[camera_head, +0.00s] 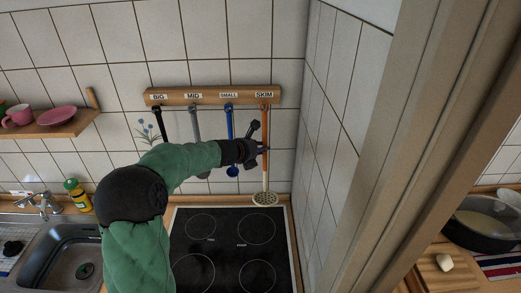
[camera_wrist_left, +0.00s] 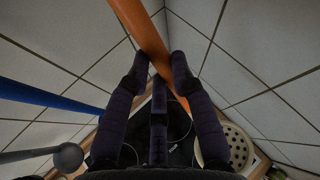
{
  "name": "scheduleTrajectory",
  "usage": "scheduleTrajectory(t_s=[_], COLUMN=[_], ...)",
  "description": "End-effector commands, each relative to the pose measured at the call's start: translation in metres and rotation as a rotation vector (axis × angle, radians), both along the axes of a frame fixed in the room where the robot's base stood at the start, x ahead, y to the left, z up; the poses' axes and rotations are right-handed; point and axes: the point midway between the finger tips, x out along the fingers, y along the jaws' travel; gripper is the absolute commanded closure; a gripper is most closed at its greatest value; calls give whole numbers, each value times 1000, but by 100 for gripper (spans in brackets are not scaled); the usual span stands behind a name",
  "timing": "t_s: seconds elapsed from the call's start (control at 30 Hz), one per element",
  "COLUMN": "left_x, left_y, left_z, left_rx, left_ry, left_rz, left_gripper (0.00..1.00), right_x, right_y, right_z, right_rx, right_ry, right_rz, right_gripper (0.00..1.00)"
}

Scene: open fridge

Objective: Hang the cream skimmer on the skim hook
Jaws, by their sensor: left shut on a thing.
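The cream skimmer (camera_head: 265,198) hangs down below the SKIM label, with an orange upper handle and a round perforated cream head low near the back edge of the hob. My left gripper (camera_head: 261,150) is shut on its handle, at mid-length. In the left wrist view the orange handle passes between the fingertips (camera_wrist_left: 160,65), and the perforated head (camera_wrist_left: 239,147) shows at lower right. The handle's top reaches the wooden rail (camera_head: 212,96) at the SKIM position. The skim hook itself is too small to make out, so I cannot tell if the handle sits on it. My right gripper is out of view.
A black ladle (camera_head: 162,122), a grey one (camera_head: 195,120) and a blue one (camera_head: 229,115) hang left of the skimmer. The tiled side wall (camera_head: 335,140) is close on the right. The black hob (camera_head: 228,245) below is clear. A sink (camera_head: 65,255) lies at left.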

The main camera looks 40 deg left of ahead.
Motion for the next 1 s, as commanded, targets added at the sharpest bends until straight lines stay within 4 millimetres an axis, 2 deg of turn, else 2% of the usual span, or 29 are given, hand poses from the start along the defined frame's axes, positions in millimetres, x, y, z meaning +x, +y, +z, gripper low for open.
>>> scheduleTrajectory(t_s=[0.03, 0.17, 1.0], left_x=[1, 1, 3], left_y=[2, 2, 1], left_z=[8, 7, -6], left_rx=[5, 4, 0], left_ry=[-11, -10, 0], left_rz=[4, 3, 0], left_gripper=[100, 100, 100], right_x=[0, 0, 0], right_y=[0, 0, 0], right_z=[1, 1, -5], right_rx=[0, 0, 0], right_ry=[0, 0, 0], right_rz=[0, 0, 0], right_gripper=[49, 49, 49])
